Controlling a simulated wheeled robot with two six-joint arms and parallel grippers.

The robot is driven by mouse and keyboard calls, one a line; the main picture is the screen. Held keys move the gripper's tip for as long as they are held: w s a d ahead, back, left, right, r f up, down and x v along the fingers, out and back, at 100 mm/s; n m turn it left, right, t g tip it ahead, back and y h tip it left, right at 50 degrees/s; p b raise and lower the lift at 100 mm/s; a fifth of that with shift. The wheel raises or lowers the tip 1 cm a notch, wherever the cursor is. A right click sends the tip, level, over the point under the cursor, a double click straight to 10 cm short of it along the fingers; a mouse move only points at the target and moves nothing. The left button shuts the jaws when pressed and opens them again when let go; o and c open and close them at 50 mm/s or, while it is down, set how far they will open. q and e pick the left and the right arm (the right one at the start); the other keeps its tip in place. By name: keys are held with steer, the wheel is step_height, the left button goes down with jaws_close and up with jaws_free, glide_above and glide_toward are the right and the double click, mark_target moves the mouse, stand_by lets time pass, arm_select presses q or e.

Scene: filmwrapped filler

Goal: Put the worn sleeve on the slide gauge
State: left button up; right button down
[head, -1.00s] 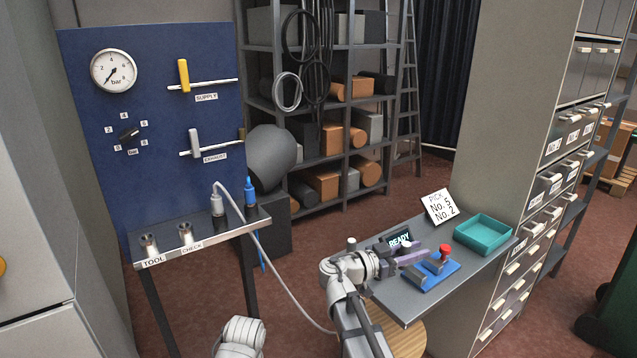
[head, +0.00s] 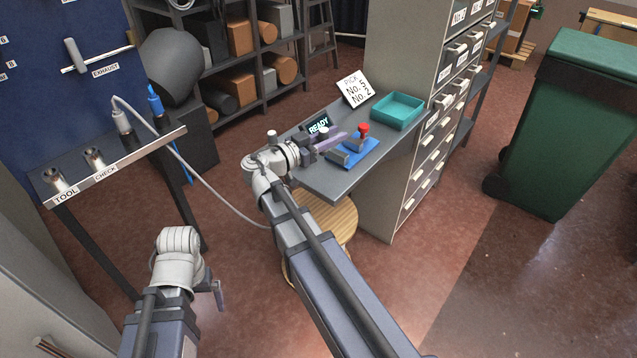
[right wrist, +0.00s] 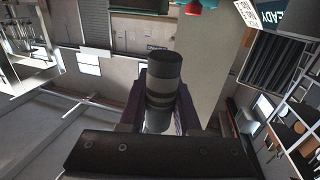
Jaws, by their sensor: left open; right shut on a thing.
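My right gripper (head: 336,142) is over the near part of the grey table, beside the blue device with a red knob (head: 354,150), which I take to be the slide gauge. In the right wrist view that gripper (right wrist: 160,112) is shut on a dark grey banded cylinder (right wrist: 163,78), which appears to be the worn sleeve. I cannot make out the cylinder in the head view, nor whether it touches the device. My left gripper (head: 218,292) is open, low over the floor at the left, and partly hidden by its wrist.
A READY display (head: 318,125), a card reading No. 5 and No. 2 (head: 355,89) and a teal tray (head: 398,110) are on the table (head: 347,186). A drawer cabinet (head: 408,190) adjoins it. A wooden stool (head: 338,222) stands below. A TOOL/CHECK shelf (head: 120,168) is left.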

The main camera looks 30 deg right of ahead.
steer(key=shift+r, duration=0.1)
step_height(320, 180, down, 10)
steer(key=b, duration=0.9)
steer(key=shift+r, duration=0.2)
steer(key=shift+f+b, duration=0.25)
steer(key=shift+b, duration=0.15)
steer(key=c, duration=0.6)
jaws_free()
steer(key=shift+a, duration=0.1)
